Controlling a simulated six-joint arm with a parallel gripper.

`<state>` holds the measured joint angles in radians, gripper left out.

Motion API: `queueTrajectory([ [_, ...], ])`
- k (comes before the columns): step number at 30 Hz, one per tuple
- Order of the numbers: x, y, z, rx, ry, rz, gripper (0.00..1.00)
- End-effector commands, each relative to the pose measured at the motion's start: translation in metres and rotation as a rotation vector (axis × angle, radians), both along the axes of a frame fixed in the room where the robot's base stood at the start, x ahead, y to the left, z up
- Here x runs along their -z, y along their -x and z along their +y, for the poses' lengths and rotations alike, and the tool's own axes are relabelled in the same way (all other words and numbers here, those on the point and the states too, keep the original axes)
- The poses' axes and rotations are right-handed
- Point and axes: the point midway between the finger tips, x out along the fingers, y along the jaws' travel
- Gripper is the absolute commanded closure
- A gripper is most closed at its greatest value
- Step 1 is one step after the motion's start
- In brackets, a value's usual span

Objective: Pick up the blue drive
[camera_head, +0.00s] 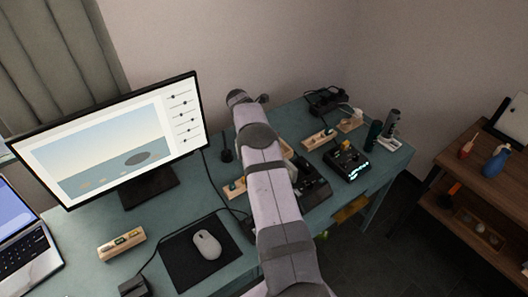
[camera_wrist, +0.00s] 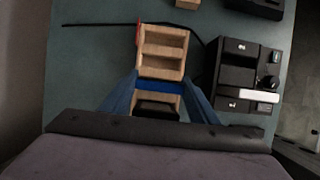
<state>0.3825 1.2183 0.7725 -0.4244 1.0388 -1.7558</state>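In the wrist view a wooden slotted holder (camera_wrist: 163,50) stands on the table, with two empty-looking slots at its far part. The blue drive (camera_wrist: 161,87) shows as a blue band across its nearer part. A dark block (camera_wrist: 157,109) sits nearer to me. My gripper (camera_wrist: 162,80) is open, its two fingers at either end of the blue band; I cannot tell whether they touch it. In the head view my arm hides the gripper.
A black device with buttons and a knob (camera_wrist: 247,75) stands close right of the holder. In the head view there are a monitor (camera_head: 115,145), a mouse (camera_head: 207,245) on a black pad (camera_head: 180,262), another wooden holder (camera_head: 121,243), and a lit black device (camera_head: 347,162).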

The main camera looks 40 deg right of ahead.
Motion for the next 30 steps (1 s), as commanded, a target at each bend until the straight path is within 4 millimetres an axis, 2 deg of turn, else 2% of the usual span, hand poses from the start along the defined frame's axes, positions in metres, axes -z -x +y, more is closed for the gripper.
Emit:
queueTrajectory([
  [10,-0.002,0.000,0.000,0.000,0.001,-0.001,0.72],
  [14,-0.010,-0.001,0.000,0.000,0.002,-0.003,0.72],
  [30,-0.090,-0.001,0.000,0.001,0.002,-0.004,0.72],
])
